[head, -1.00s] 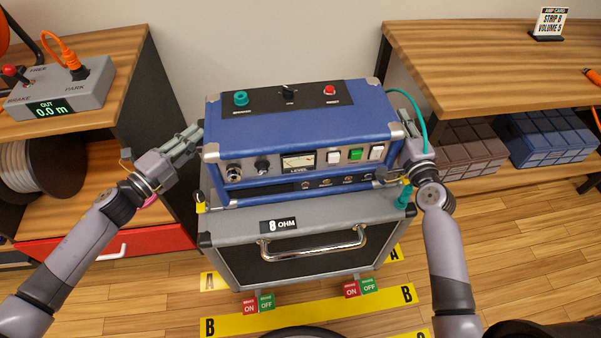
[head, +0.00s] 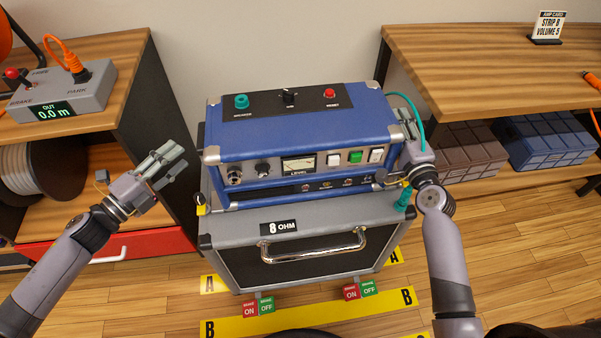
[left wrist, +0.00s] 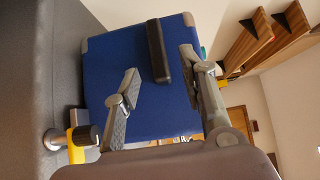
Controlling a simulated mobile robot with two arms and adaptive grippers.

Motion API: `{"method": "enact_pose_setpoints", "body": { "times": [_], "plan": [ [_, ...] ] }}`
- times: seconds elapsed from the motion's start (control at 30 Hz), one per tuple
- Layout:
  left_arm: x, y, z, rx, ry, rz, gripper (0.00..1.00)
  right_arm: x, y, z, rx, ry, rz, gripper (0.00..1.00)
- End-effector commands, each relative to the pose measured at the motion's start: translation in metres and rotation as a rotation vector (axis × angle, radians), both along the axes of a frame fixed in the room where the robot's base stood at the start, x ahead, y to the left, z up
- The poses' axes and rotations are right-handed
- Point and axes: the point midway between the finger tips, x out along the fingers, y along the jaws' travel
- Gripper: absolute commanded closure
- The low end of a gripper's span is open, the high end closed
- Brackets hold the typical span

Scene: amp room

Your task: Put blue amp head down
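The blue amp head (head: 300,135) rests upright on the grey speaker cabinet (head: 350,215) marked 8 OHM. Its front carries a level meter and switches. My left gripper (head: 176,162) is open and empty, to the left of the amp head and clear of it. In the left wrist view, the blue end panel of the amp head (left wrist: 120,60) with its black side handle (left wrist: 158,50) shows beyond the spread fingers. My right gripper (head: 410,142) is at the amp head's right end, close beside or touching it; its fingers are partly hidden.
A teal cable (head: 423,110) runs at the amp head's right end to a teal plug (head: 402,201). A yellow-tipped jack (head: 201,209) stands at the cabinet's left edge. Wooden benches (head: 480,60) flank both sides. Yellow strip B (head: 300,318) lies on the floor in front.

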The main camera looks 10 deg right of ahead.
Motion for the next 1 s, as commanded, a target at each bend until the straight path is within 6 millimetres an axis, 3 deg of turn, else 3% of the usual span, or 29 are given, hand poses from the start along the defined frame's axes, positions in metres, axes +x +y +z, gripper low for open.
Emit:
{"method": "enact_pose_setpoints", "body": {
  "times": [0.2,0.53,1.0],
  "plan": [
    [-0.028,0.026,-0.002,0.001,0.004,0.001,0.62,0.0,0.0,0.0,0.0,0.0,0.0,0.62],
    [-0.04,0.038,0.0,-0.001,0.0,0.0,0.62,-0.009,-0.001,-0.001,-0.001,0.002,0.0,0.62],
    [-0.04,0.037,0.0,-0.001,0.0,0.0,0.62,-0.097,-0.004,-0.001,-0.002,0.004,0.002,0.62]
  ]
}}
